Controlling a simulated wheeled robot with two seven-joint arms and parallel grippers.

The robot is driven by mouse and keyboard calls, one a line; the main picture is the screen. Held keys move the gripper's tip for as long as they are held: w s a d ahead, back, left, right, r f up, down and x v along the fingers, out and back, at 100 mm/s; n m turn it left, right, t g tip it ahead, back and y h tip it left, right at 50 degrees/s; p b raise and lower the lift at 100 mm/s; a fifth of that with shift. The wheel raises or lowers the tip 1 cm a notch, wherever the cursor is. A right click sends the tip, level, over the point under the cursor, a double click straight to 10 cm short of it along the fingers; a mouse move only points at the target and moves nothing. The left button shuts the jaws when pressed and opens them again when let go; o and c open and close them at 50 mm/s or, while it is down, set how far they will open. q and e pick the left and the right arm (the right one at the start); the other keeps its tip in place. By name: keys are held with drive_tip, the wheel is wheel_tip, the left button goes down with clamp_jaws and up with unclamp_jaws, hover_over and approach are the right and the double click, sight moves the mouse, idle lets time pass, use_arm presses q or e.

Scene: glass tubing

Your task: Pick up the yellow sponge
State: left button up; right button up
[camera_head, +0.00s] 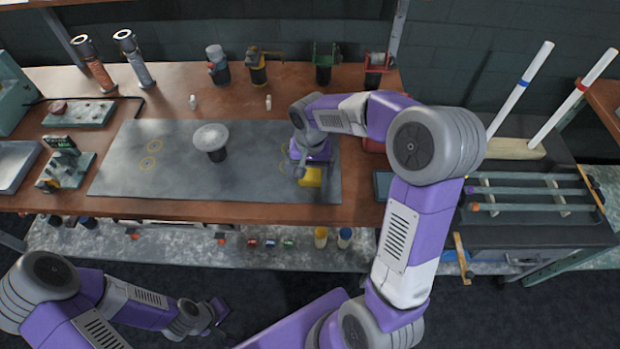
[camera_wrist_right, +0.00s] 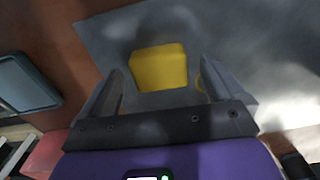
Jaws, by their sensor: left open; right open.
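The yellow sponge (camera_head: 310,177) lies on the grey mat (camera_head: 120,172) near its right end, partly covered by my right gripper in the head view. My right gripper (camera_head: 299,170) is open above it. In the right wrist view, the sponge (camera_wrist_right: 159,67) shows as a yellow block ahead of and between the two open fingers of the right gripper (camera_wrist_right: 160,88), with nothing held. My left gripper (camera_head: 221,308) is open and low at the front left, away from the bench and the sponge.
A round grey disc on a dark stand (camera_head: 211,137) stands on the mat left of my right gripper. Several tools line the bench's back edge. A dark tray (camera_head: 383,185) lies right of the mat. Glass rods lie on a rack (camera_head: 530,191) at the right. The mat's left part is mostly clear.

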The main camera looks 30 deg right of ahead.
sight(310, 174)
drive_tip(key=shift+f, duration=0.8)
drive_tip(key=shift+c, duration=0.2)
drive_tip(key=c, duration=1)
drive_tip(key=shift+r, duration=0.15)
wheel_tip(310, 174, up, 10)
drive_tip(key=p, duration=0.3)
